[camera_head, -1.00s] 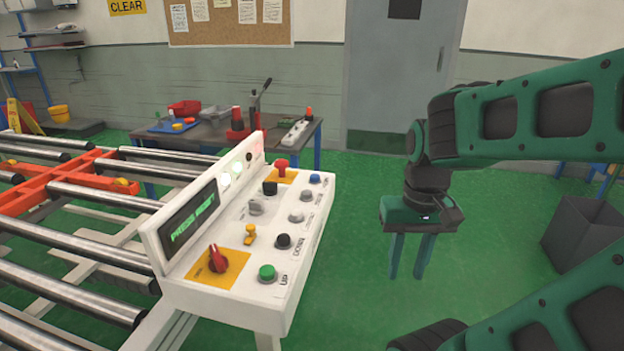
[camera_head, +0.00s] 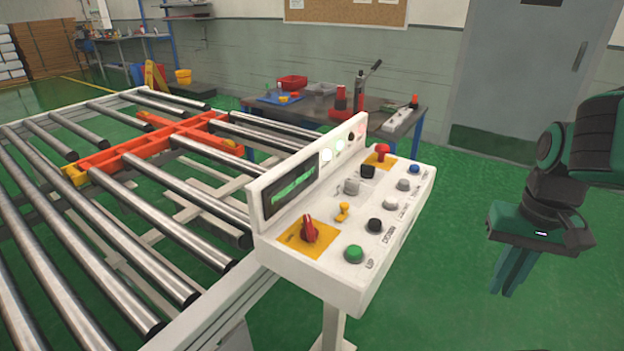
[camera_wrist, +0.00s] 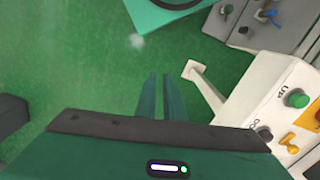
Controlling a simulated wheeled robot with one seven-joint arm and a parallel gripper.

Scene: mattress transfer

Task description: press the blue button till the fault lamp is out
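The blue button (camera_head: 414,169) is at the far right corner of the white control console (camera_head: 345,285), next to the red mushroom button (camera_head: 383,150). Nothing covers it. Lamps sit on the raised back panel: a bright white one (camera_head: 326,155), a pale greenish one (camera_head: 340,144) and a dim reddish one; I cannot tell which is the fault lamp. The display (camera_head: 290,190) shows green text, unreadable now. My gripper (camera_head: 507,290) hangs right of the console, fingers down, apart from it. In the wrist view my gripper (camera_wrist: 159,77) shows a narrow empty gap between its fingers.
Other console controls are a green button (camera_head: 353,254), a black button (camera_head: 375,225) and a red rotary switch (camera_head: 309,230). A roller conveyor (camera_head: 60,250) fills the left. A workbench (camera_head: 340,105) stands behind. Open green floor lies between console and gripper.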

